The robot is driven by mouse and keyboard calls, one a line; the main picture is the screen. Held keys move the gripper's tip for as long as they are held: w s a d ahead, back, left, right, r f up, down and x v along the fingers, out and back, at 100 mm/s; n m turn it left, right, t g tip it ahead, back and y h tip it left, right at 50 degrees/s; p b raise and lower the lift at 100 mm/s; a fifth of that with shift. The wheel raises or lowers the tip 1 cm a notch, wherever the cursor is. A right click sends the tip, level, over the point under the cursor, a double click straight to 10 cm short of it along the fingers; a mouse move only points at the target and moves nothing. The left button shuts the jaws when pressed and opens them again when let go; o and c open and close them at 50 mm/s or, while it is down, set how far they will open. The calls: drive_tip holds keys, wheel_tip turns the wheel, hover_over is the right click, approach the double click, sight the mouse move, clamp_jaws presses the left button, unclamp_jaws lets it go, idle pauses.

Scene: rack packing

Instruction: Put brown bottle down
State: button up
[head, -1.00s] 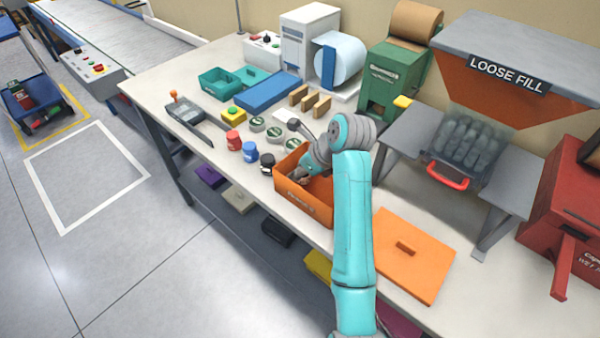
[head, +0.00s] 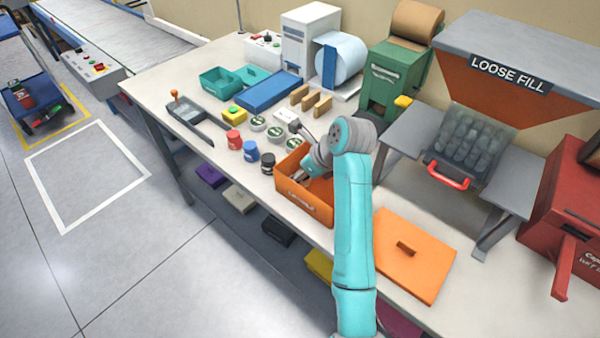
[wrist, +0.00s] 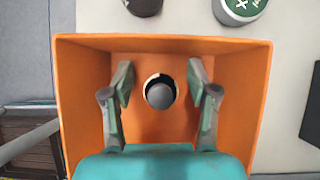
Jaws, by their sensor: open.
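The orange box (head: 308,205) stands open on the bench, and my gripper (head: 311,178) reaches down into it. In the wrist view the box (wrist: 85,120) surrounds my gripper (wrist: 160,80). The fingers are spread apart, with a gap on each side of a bottle (wrist: 160,94) seen from above. Only its dark round cap and a pale ring around it show; its brown body is not clearly visible. It looks upright inside the box. In the head view the box wall and my arm hide it.
An orange lid (head: 400,270) lies to the right. The loose-fill hopper (head: 505,75) and its side shelves stand at the right.

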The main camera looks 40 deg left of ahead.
drive_tip(key=v, duration=1.1)
drive_tip(key=shift+d+r, duration=0.15)
drive_tip(key=shift+r, duration=0.15)
